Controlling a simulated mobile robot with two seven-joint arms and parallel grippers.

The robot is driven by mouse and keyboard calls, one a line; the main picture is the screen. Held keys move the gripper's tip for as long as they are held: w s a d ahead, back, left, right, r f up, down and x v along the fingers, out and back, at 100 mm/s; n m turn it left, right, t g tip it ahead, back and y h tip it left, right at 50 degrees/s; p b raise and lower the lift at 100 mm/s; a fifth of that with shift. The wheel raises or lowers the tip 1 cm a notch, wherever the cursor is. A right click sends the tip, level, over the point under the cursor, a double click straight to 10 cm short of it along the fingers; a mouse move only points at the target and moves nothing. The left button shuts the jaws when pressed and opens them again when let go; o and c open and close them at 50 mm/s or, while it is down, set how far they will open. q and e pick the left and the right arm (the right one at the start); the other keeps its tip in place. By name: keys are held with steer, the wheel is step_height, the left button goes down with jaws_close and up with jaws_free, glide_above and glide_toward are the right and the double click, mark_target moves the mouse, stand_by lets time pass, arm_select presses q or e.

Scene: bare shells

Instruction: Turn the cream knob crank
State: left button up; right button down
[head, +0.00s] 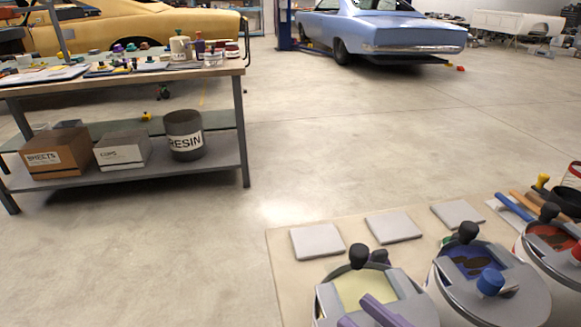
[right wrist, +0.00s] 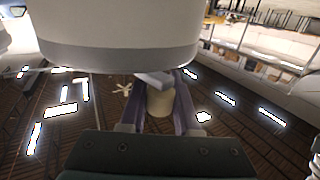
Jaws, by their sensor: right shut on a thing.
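The cream-paint pot (head: 372,290) stands at the bottom of the head view, under a grey lid frame with a black knob (head: 358,255) at its back rim. My right gripper (head: 378,312) has purple fingers and reaches over this pot's front. In the right wrist view its fingers (right wrist: 158,98) are shut on the cream knob (right wrist: 160,104), one on each side. In the head view the cream knob is hidden behind the fingers. My left gripper is not in view.
A blue-paint pot (head: 465,263) with a blue knob (head: 490,281) stands close on the right. Beyond it is a red-paint pot (head: 548,236). Several pale square tiles (head: 317,242) lie behind the pots. A workbench (head: 238,118) stands farther left, with open floor between.

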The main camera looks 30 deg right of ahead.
steer(key=n+y, duration=0.1)
steer(key=n+g+y+b, duration=0.1)
steer(key=n+y, duration=0.1)
steer(key=y, duration=0.1)
steer(key=shift+s+d+f+g, duration=0.15)
steer(key=shift+s+d+g, duration=0.1)
steer(key=shift+s+g, duration=0.05)
steer(key=n+y, duration=0.1)
steer(key=g+y+b, duration=0.1)
steer(key=n+g+y+b, duration=0.1)
steer(key=shift+s+d+n, duration=0.15)
steer(key=shift+s+n, duration=0.1)
steer(key=shift+n, duration=0.05)
steer(key=n+g+y+b, duration=0.1)
steer(key=g+y+b, duration=0.1)
steer(key=n+g+y+b, duration=0.1)
steer(key=shift+s+d+n, duration=0.25)
steer(key=shift+n, duration=0.05)
steer(key=shift+s+d+n+g+y+b, duration=0.1)
steer(key=shift+n+g+y+b, duration=0.45)
steer(key=shift+g, duration=0.45)
steer(key=shift+r, duration=0.25)
steer(key=c, duration=0.6)
jaws_free()
step_height(320, 180, up, 20)
steer(key=p, duration=1)
